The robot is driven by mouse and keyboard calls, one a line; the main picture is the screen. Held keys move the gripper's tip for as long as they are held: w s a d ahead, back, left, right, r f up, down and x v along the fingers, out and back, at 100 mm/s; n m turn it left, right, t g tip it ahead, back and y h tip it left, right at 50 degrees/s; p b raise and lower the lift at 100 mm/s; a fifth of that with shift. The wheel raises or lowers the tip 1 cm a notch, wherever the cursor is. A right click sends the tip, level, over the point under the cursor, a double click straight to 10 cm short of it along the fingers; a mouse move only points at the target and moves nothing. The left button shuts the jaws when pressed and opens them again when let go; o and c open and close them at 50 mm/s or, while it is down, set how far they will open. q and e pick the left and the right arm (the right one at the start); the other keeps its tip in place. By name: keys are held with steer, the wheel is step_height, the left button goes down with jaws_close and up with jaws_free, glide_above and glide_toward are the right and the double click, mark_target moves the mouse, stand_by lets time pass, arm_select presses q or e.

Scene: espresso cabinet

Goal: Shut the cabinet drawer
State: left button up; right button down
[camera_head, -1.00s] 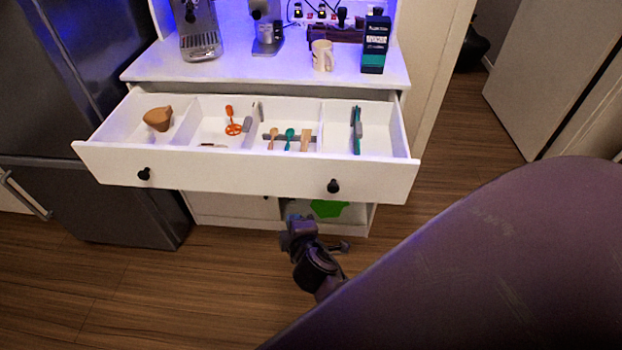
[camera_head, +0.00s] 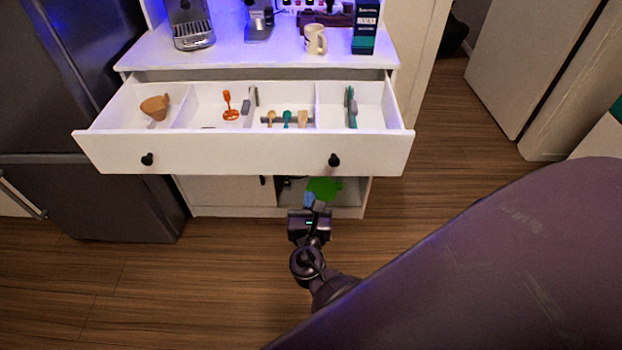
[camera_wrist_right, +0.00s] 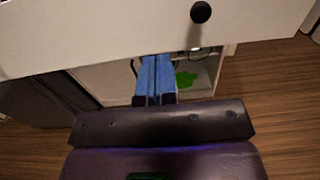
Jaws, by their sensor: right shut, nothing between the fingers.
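The white cabinet drawer (camera_head: 245,153) stands pulled out, with two black knobs on its front, the left knob (camera_head: 147,159) and the right knob (camera_head: 334,160). Its compartments hold a brown cone-shaped thing, an orange tool, small utensils and a green-and-grey item. My right gripper (camera_head: 313,200) is below and in front of the drawer front, near the right knob's side. In the right wrist view its blue fingers (camera_wrist_right: 154,77) are together and empty, with the drawer front (camera_wrist_right: 110,30) and a knob (camera_wrist_right: 201,12) above them. My left gripper is not in view.
The white cabinet top (camera_head: 260,52) holds an espresso machine (camera_head: 190,25), a grinder, a mug (camera_head: 315,40) and a dark box (camera_head: 365,28). A green thing (camera_head: 324,189) lies in the open lower compartment. A dark fridge (camera_head: 100,120) stands left. Wooden floor is clear in front.

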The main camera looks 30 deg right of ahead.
mark_target(311, 153)
steer(key=x, duration=1.3)
steer(key=shift+d, duration=0.1)
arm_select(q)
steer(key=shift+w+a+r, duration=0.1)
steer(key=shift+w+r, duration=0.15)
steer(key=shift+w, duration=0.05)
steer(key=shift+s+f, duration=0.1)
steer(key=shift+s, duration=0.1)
arm_select(e)
steer(key=shift+w, duration=0.1)
